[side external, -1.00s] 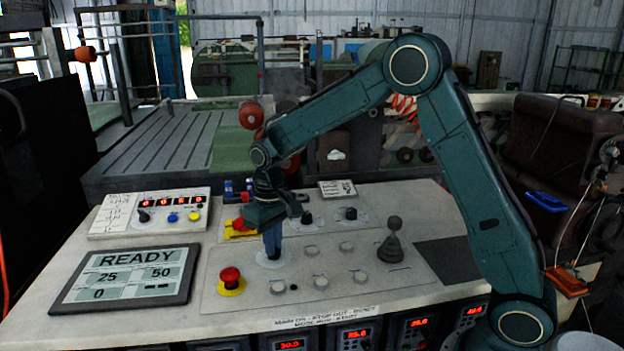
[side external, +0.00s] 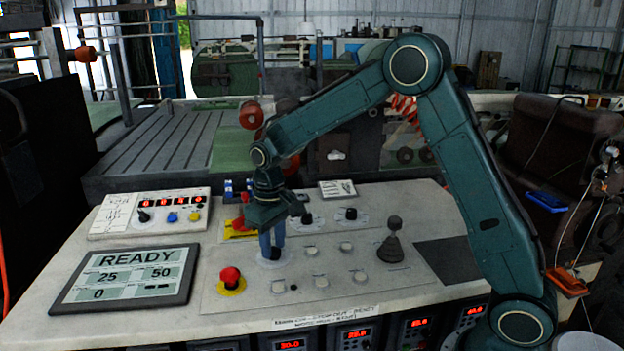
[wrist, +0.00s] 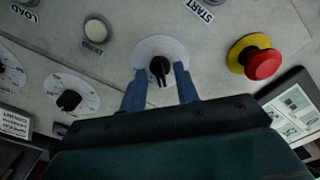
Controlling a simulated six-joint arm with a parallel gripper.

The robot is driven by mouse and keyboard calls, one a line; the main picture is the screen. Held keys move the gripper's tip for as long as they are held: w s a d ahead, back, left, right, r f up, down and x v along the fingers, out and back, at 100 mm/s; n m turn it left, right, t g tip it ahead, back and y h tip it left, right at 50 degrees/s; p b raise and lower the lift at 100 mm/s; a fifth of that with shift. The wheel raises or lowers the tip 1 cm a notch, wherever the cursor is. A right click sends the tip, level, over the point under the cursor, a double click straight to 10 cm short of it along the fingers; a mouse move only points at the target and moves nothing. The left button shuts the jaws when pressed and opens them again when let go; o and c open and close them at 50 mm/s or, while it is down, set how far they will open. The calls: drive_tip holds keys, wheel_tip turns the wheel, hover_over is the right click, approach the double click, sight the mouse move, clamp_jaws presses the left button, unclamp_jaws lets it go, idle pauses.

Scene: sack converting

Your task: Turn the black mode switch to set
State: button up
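The black switch knob (wrist: 160,67) sits on a round pale dial (wrist: 149,47) in the wrist view; its bar points down toward my gripper in that picture. The dial's lettering is too small to read. My gripper (wrist: 160,88) has its two blue fingers spread, one on each side of the knob, with visible gaps. In the side view my gripper (side external: 272,252) is lowered over the same dial, and the knob shows dark between the fingers. The display (side external: 128,276) reads READY, with 25, 50 and 0.
A red emergency button (side external: 231,277) on a yellow base stands front left of my gripper. A joystick (side external: 391,240) stands to the right. Other black knobs (side external: 351,213) and several pale buttons (side external: 346,247) surround the dial.

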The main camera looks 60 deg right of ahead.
sight(276, 248)
wheel_tip(276, 248, up, 14)
idle(0.8)
drive_tip(key=shift+f, duration=0.1)
drive_tip(key=s+r+t, duration=0.2)
drive_tip(key=s+r, duration=0.1)
drive_tip(key=s, duration=0.5)
drive_tip(key=s+r+t, duration=0.1)
drive_tip(key=s+r, duration=0.1)
drive_tip(key=s, duration=0.6)
drive_tip(key=s+f+t, duration=0.2)
drive_tip(key=s+f, duration=0.2)
drive_tip(key=s, duration=0.8)
drive_tip(key=shift+s+d+t, duration=0.15)
drive_tip(key=shift+d+t, duration=0.15)
